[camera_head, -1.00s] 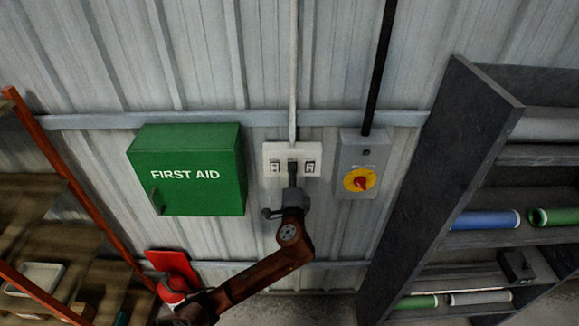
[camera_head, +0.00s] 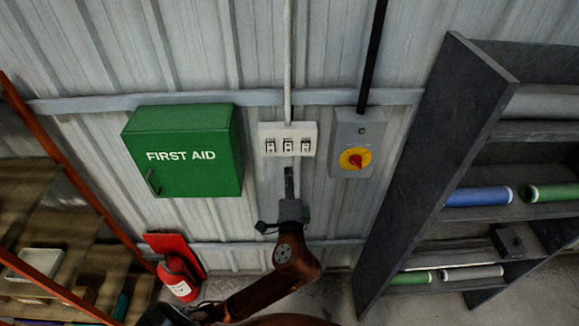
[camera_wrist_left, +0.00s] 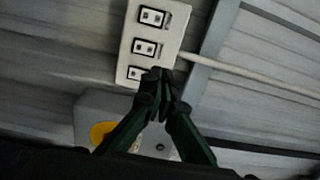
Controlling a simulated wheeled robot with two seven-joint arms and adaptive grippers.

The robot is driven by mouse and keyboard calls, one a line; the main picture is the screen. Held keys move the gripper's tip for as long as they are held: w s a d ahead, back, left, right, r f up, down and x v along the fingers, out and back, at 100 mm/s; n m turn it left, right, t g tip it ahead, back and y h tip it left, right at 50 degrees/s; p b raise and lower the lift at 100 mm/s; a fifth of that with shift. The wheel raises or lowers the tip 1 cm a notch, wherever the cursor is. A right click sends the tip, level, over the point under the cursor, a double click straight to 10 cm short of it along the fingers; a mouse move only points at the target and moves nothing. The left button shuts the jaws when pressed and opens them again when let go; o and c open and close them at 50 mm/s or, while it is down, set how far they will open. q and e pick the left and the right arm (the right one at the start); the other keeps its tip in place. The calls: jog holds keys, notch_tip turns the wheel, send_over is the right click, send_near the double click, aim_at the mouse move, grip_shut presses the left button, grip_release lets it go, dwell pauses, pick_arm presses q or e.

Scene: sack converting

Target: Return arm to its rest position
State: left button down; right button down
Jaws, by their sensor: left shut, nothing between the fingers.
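My left gripper (camera_head: 289,180) is shut and empty, with its fingertips below the white switch panel (camera_head: 288,140) on the corrugated wall. A gap shows between the fingertips and the panel in the head view. The panel carries 3 rocker switches in a row. In the left wrist view my closed fingers (camera_wrist_left: 160,78) overlap the lower end of the panel (camera_wrist_left: 150,42) in the picture and partly cover its lowest switch. My left arm, rust-brown, comes up from the bottom of the head view. My right gripper is not in view.
A green first aid box (camera_head: 183,150) hangs left of the panel. A grey isolator with a yellow and red knob (camera_head: 355,159) is at its right. A red fire extinguisher (camera_head: 178,278) stands below left. Shelving stands at left (camera_head: 75,180) and right (camera_head: 430,170).

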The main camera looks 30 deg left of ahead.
pick_arm(q)
jog(key=shift+s+d, duration=0.45)
jog(key=shift+s, duration=0.1)
jog(key=shift+r, duration=0.1)
